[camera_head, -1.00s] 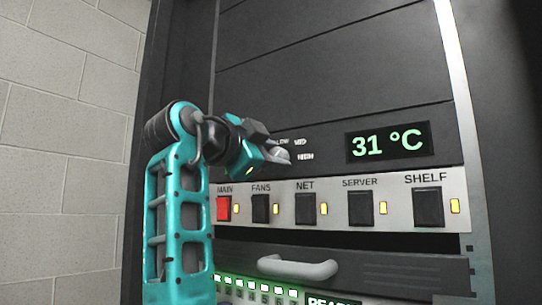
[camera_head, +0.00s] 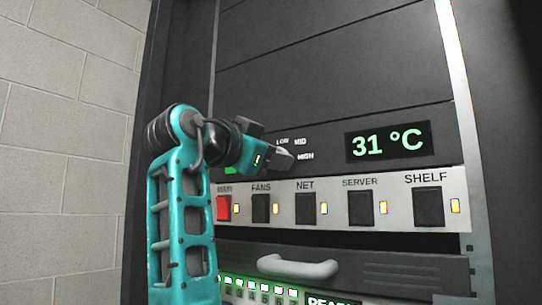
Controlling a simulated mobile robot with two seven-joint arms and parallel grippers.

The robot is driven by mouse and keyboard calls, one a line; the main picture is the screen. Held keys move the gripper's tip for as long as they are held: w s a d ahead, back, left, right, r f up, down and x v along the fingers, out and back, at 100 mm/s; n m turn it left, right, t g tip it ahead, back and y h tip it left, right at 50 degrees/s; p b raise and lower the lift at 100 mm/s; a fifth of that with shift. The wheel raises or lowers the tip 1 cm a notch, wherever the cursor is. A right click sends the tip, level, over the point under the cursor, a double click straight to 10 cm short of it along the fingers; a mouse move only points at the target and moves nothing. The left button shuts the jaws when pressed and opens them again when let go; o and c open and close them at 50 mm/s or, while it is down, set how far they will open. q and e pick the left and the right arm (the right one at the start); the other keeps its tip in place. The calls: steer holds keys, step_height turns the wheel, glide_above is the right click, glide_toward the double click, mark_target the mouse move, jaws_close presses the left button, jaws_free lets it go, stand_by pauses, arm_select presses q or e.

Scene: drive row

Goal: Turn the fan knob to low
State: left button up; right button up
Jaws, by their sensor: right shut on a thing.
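My right gripper (camera_head: 284,158) is at the left part of the dark upper panel, beside the labels LOW, MID and HIGH (camera_head: 305,156). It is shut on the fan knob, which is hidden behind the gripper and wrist. The knob's pointer cannot be seen, so its setting cannot be told. A small patch of green shows just left of the wrist. My left gripper is not in view.
A display (camera_head: 388,144) reads 31 °C. Below runs a light switch strip (camera_head: 283,212) with a red MAIN switch (camera_head: 224,208) and several black switches with lit amber lamps. A grey handle (camera_head: 298,267) sticks out under it. A block wall (camera_head: 65,150) stands at left.

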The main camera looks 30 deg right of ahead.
steer(key=shift+n, duration=2)
steer(key=o, duration=1.1)
steer(key=shift+c, duration=0.2)
steer(key=b+v, duration=0.1)
steer(key=v, duration=1.2)
